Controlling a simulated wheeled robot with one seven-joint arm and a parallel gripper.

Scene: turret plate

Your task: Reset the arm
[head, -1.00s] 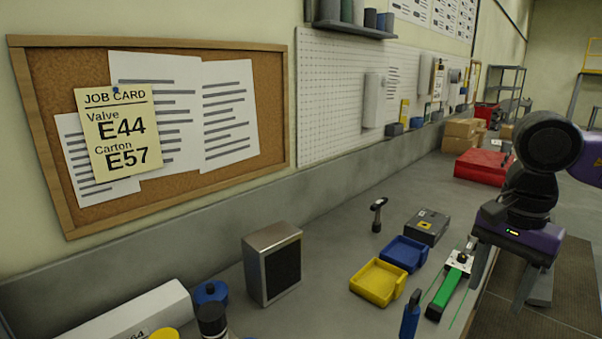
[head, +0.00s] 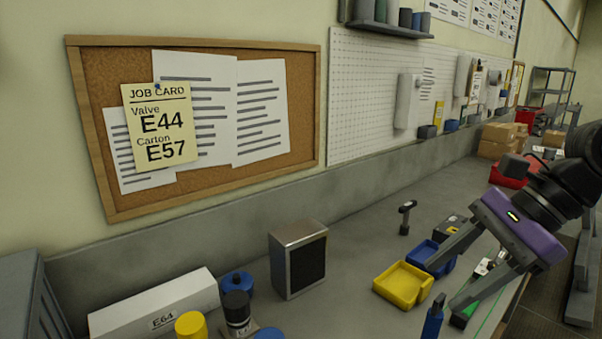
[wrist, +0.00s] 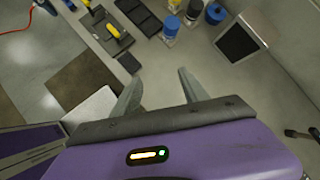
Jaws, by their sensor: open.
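My gripper (head: 455,283) is at the right of the head view, purple with two grey fingers spread apart. It is open and nothing shows between the fingers. In the head view its fingers overlap the blue bin and the green-and-white tool on the bench, above or in front of them. In the wrist view my gripper (wrist: 158,85) shows both fingers apart over the bench edge, with floor to the left.
A job card (head: 161,126) reads Valve E44, Carton E57. The bench holds a yellow bin (head: 402,287), a blue bin (head: 441,262), a dark metal-framed box (head: 298,259), a hammer (head: 405,217) and a white carton (head: 150,305) marked E64.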

